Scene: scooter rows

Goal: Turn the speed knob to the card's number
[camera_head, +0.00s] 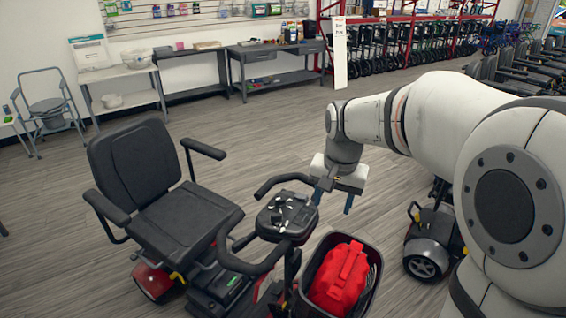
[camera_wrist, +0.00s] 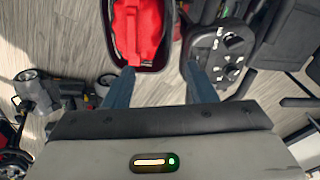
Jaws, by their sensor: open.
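The red and black scooter's control console (camera_head: 287,214) sits between its handlebars, left of my gripper (camera_head: 332,201). In the wrist view the console (camera_wrist: 218,50) shows white markings and dark round shapes; I cannot tell which of these is the speed knob. My gripper (camera_wrist: 160,72) is open, its two blue fingers apart and pointing down with nothing between them. It is above and to the right of the console in the head view, apart from it. I cannot make out a card or its number in either view.
A black basket (camera_head: 376,262) with a red bag (camera_head: 342,277) is at the scooter's front. The scooter's seat (camera_head: 187,212) is to the left. Another scooter (camera_head: 433,243) stands to the right. Workbenches (camera_head: 277,52) line the back wall. Open floor lies between them and the scooter.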

